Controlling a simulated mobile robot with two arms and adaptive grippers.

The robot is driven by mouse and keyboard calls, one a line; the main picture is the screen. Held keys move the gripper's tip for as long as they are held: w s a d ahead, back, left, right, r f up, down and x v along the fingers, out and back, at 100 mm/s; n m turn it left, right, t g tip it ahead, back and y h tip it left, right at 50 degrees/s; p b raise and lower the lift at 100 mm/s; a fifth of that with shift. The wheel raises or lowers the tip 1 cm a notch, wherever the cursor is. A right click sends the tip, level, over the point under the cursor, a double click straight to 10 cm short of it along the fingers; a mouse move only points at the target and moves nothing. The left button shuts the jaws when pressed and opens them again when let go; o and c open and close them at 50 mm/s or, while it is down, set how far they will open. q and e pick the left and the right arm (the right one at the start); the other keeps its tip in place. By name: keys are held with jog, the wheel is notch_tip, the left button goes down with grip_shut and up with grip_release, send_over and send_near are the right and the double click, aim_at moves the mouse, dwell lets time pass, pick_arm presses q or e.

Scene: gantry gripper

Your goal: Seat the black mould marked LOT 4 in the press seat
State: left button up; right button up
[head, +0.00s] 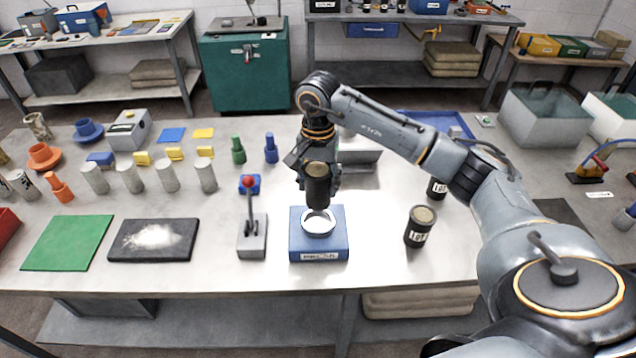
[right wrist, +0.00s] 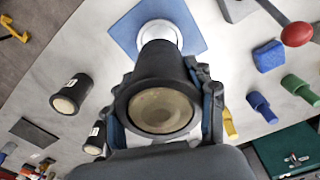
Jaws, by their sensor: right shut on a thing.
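My right gripper (head: 318,184) is shut on a black mould (head: 318,192) with a tan top. It holds the mould roughly upright over the press seat, a white ring (head: 319,226) on a blue block (head: 318,250). The mould's lower end looks just above or at the ring; I cannot tell if they touch. The right wrist view shows the held mould (right wrist: 162,105) between the fingers, the ring (right wrist: 160,32) beyond it. No lot marking shows on the held mould. Another black mould (head: 420,228) with a white LOT label, its number unclear, stands to the right. My left gripper is out of view.
A third black mould (head: 437,188) stands partly behind my right arm. A red-knobbed lever (head: 251,225) stands just left of the block. A dark tray with white powder (head: 153,240) and a green mat (head: 68,243) lie further left. Bare table lies between block and labelled mould.

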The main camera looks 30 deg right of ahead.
aim_at(318, 200)
notch_tip(318, 200, down, 4)
jog(key=b, duration=0.3)
jog(key=shift+f+b, duration=0.65)
jog(key=shift+f, duration=0.1)
jog(key=shift+b, duration=0.65)
dwell(1.1)
jog(key=shift+f+b, duration=1.35)
jog(key=shift+f, duration=0.1)
jog(key=o, duration=1.3)
jog(key=shift+c, duration=0.2)
jog(key=shift+o, duration=0.4)
jog(key=shift+s+a, duration=0.1)
